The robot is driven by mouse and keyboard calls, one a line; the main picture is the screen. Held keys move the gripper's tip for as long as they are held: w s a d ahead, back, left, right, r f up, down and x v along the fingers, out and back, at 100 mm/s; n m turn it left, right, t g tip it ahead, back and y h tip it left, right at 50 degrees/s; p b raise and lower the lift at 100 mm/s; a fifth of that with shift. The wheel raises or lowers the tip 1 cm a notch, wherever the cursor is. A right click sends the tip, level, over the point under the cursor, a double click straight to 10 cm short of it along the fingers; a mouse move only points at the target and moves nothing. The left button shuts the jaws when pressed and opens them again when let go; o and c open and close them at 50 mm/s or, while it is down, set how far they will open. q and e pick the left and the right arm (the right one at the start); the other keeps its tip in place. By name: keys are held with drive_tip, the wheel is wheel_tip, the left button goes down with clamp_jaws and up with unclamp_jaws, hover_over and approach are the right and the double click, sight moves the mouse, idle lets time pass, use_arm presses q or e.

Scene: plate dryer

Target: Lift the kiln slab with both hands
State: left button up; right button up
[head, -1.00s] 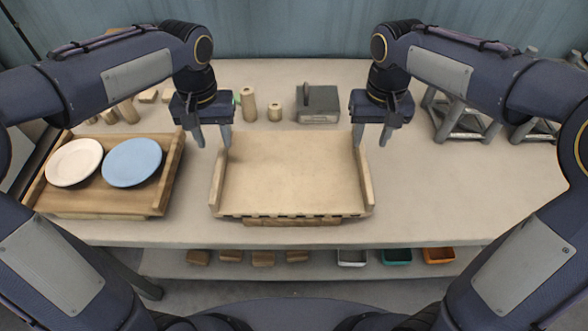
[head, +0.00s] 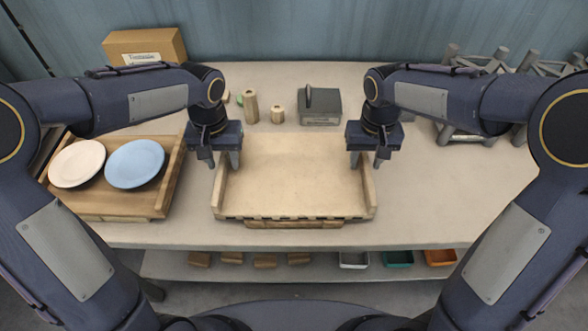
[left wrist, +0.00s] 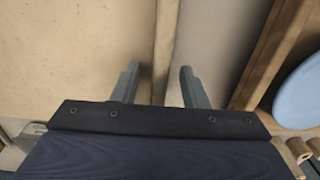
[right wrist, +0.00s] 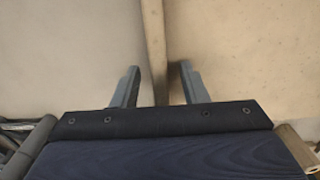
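The kiln slab (head: 292,180) is a pale tan board with raised side rails, lying flat on the table in front of me. My left gripper (head: 226,163) is open at its left rail, near the far end. In the left wrist view the left rail (left wrist: 163,60) runs between the two spread fingers (left wrist: 160,85), with gaps beside it. My right gripper (head: 366,164) is open at the right rail. In the right wrist view that rail (right wrist: 154,45) passes between its open fingers (right wrist: 157,83), also with gaps. Whether the fingertips reach below the rail tops is unclear.
A wooden tray (head: 120,207) with a white plate (head: 77,163) and a blue plate (head: 135,164) is left of the slab. Wooden cylinders (head: 251,107) and a grey block (head: 320,106) stand behind it. Grey stands (head: 470,130) are at the back right. The table right of the slab is clear.

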use_arm(q)
drive_tip(key=shift+f, duration=0.3)
use_arm(e)
drive_tip(key=shift+f, duration=0.3)
use_arm(q)
clamp_jaws()
use_arm(e)
clamp_jaws()
use_arm(q)
drive_tip(key=shift+r, duration=0.1)
use_arm(e)
drive_tip(key=shift+r, duration=0.1)
idle(0.6)
